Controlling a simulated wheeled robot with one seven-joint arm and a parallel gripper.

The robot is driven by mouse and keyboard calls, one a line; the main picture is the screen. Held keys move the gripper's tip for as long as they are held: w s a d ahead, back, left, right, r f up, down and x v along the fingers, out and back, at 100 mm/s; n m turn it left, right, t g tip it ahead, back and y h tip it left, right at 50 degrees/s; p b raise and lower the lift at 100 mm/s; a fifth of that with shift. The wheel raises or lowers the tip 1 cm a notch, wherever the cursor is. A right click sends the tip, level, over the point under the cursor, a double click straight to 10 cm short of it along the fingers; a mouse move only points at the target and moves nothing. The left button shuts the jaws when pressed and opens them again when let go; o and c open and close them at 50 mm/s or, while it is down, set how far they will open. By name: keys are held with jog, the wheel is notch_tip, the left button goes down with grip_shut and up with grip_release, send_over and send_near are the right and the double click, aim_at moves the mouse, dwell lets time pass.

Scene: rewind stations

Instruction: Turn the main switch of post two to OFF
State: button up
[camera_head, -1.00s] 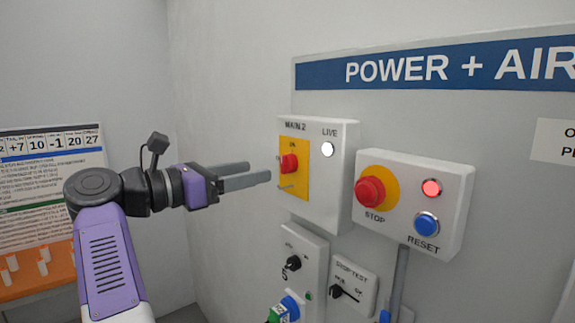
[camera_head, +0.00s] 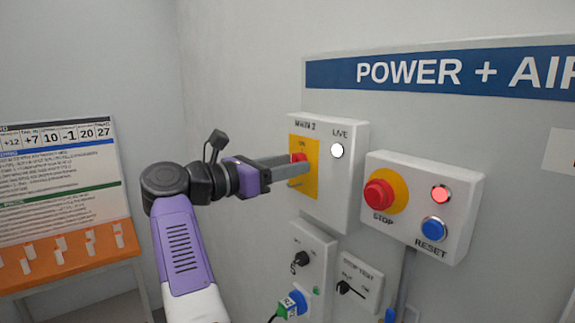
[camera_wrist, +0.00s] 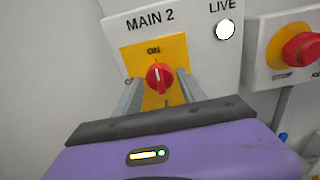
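The MAIN 2 box (camera_head: 345,170) is white with a yellow plate (camera_head: 309,188) and a red rotary switch (camera_head: 298,158). In the wrist view the red switch (camera_wrist: 159,77) has its pale mark upright, in line with the ON label above it. The white LIVE lamp (camera_head: 337,150) looks lit. My gripper (camera_head: 298,165) reaches the switch from the left. In the wrist view the two fingers of my gripper (camera_wrist: 158,88) stand apart, one on each side of the switch, with gaps visible. Part of the plate's lower text is hidden.
Right of the box is another box with a red STOP button (camera_head: 379,195), a lit red lamp (camera_head: 440,194) and a blue RESET button (camera_head: 433,229). Below are a black selector (camera_head: 300,260) and a STOP TEST box (camera_head: 360,280). An orange shelf (camera_head: 70,265) stands at the left.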

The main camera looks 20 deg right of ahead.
grip_shut()
jog(key=shift+n, duration=0.3)
jog(key=n, duration=0.3)
jog(key=shift+n, duration=0.4)
jog(key=n, duration=0.4)
jog(key=shift+r, duration=0.1)
jog(key=n+p, duration=0.2)
jog(key=n, duration=0.3)
jog(key=shift+n+p, duration=0.95)
jog(key=shift+n, duration=1.35)
